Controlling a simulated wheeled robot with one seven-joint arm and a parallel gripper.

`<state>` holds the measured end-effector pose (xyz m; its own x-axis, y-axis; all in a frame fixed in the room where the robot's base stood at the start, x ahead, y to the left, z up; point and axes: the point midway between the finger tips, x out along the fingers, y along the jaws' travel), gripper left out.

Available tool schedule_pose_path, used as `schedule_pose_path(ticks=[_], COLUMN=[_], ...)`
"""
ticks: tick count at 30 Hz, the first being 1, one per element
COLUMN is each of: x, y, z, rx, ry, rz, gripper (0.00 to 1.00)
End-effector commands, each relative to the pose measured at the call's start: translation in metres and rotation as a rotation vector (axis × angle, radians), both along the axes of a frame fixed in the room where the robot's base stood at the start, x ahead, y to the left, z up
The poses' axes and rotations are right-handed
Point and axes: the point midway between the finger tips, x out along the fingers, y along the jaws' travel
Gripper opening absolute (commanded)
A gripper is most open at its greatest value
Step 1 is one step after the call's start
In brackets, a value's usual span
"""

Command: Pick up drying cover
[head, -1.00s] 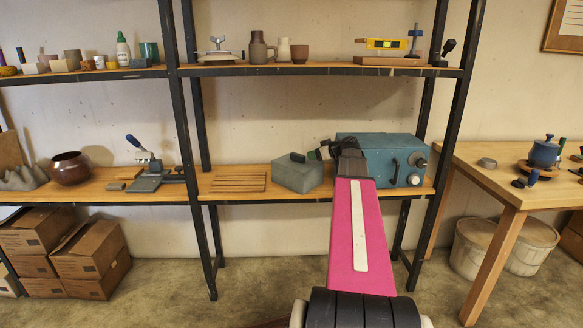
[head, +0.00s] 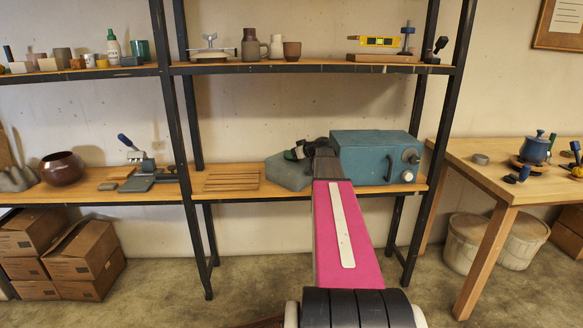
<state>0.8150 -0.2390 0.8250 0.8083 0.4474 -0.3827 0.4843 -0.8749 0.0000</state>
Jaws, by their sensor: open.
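A grey-green block-like cover (head: 287,175), which I take to be the drying cover, sits on the middle shelf, left of a blue metal box. My gripper (head: 296,153) is at its upper right, at the level of its top. The gripper and wrist hide part of the cover, including the spot where its small dark handle is. The jaws are open, though small and dark here. Whether they touch or surround the handle I cannot tell.
The blue box (head: 365,160) with a handle and knob stands close on the right. Wooden slats (head: 231,180) lie to the left. A black post (head: 177,130) and the upper shelf (head: 320,67) frame the space. A work table (head: 480,170) stands at right.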

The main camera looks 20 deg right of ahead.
Motion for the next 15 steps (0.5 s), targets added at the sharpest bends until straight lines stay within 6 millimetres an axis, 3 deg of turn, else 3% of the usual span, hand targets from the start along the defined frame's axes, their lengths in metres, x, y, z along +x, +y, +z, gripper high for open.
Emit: schedule_pose_path(ticks=[7, 12, 15], x=[0.0017, 0.0016, 0.0016], y=[0.0014, 0.0012, 0.0012], z=[-0.0011, -0.0010, -0.0010], rx=[0.000, 0.000, 0.000], ry=[0.000, 0.000, 0.000], rz=[0.000, 0.000, 0.000], gripper=[0.52, 0.00, 0.00])
